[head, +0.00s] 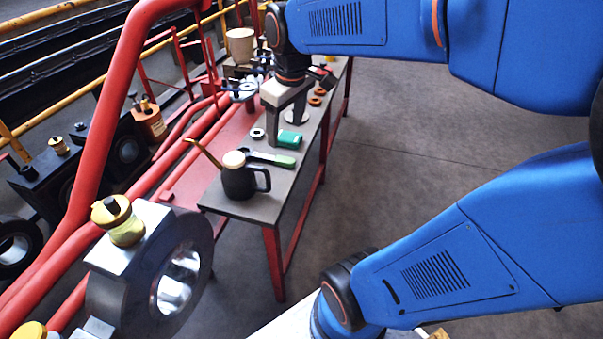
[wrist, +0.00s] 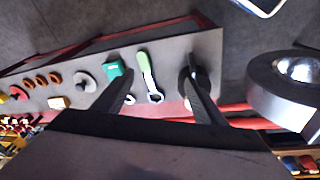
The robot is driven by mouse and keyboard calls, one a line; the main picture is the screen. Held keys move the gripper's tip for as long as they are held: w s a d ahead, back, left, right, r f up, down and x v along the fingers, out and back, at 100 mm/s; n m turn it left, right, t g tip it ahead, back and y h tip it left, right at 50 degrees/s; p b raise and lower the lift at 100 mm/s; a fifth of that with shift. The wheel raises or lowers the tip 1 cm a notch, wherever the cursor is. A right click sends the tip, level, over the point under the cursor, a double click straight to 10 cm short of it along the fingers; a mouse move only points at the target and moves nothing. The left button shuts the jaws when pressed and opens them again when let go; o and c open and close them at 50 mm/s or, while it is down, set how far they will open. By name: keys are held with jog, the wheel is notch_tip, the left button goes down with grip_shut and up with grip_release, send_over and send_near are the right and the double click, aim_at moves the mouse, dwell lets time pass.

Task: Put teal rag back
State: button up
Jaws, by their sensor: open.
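The teal rag (head: 289,139) is a small folded block on the grey bench top, beside the green-handled wrench. In the wrist view the teal rag (wrist: 112,70) lies just left of the left finger, partly behind it. My gripper (head: 286,130) is above the bench, fingers pointing down, close to the rag in the head view. In the wrist view my gripper (wrist: 159,80) is open and empty, with the wrench (wrist: 148,76) visible between its fingers. I cannot tell the exact height of the fingertips above the bench.
A black oil can (head: 240,181) with a long spout stands at the bench's near end. The green-handled wrench (head: 272,159) lies between can and rag. Orange rings (head: 316,98) and a grey disc (wrist: 84,81) lie farther along. Red rails (head: 120,110) border the left; open floor (head: 430,140) lies right.

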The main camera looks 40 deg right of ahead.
jog(key=s+a+f+m+t, duration=0.1)
jog(key=s+a, duration=0.1)
jog(key=s, duration=0.4)
jog(key=s+a+f+m+t, duration=0.1)
jog(key=s+a+f+m, duration=0.1)
jog(key=s, duration=0.5)
jog(key=shift+a+f, duration=0.2)
jog(key=shift+a, duration=0.1)
jog(key=shift+s, duration=0.1)
dwell(0.5)
